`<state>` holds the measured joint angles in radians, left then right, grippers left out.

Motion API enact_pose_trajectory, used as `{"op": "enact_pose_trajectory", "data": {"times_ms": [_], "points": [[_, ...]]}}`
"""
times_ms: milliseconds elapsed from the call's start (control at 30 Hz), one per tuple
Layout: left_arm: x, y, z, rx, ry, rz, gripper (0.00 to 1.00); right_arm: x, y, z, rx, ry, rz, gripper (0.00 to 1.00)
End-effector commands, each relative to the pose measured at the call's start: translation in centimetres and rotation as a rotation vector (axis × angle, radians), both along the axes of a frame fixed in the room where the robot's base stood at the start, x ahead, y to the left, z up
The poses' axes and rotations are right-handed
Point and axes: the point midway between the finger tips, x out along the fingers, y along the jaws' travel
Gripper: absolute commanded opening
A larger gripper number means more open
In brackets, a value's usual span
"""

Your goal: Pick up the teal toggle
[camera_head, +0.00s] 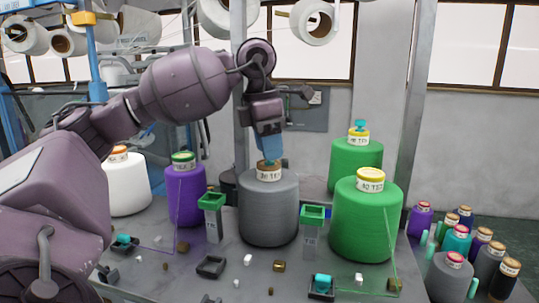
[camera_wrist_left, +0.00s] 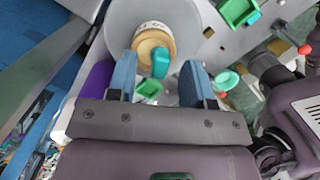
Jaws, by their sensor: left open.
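A teal toggle (camera_wrist_left: 160,63) stands on the tan cap (camera_wrist_left: 150,44) of the grey yarn cone (camera_wrist_left: 118,24) in the left wrist view. My left gripper (camera_wrist_left: 162,82) is open, with its blue fingers on either side of the toggle in that picture; I cannot tell whether they touch it. In the head view my left gripper (camera_head: 269,160) points down just above the capped top (camera_head: 269,172) of the grey cone (camera_head: 268,212), and its fingers hide the toggle there. Another teal toggle (camera_head: 360,125) stands on the rear green cone (camera_head: 347,160). My right gripper is not in view.
A purple cone (camera_head: 185,200) and a white cone (camera_head: 124,190) stand left of the grey one, a front green cone (camera_head: 366,225) right. Green-topped posts (camera_head: 211,203) (camera_head: 313,216) flank it. Small trays (camera_head: 211,267) and loose bits lie in front. Several smaller cones (camera_head: 447,278) crowd the right.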

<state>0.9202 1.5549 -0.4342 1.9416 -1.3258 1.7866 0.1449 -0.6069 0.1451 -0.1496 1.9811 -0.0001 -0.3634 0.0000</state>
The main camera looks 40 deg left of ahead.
Motion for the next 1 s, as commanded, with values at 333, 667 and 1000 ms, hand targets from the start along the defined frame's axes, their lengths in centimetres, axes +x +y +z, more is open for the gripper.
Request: {"op": "enact_pose_trajectory", "data": {"times_ms": [333, 667, 1000], "points": [[0.18, -0.11, -1.43, -0.001, -0.001, 0.0, 0.47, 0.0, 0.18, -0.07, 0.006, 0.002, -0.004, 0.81], [0.18, -0.11, -1.4, -0.001, -0.001, 0.0, 0.08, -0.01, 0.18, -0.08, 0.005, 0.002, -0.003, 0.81], [0.16, -0.12, -1.5, 0.0, 0.001, 0.0, 0.02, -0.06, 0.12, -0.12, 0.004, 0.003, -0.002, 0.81]]}}
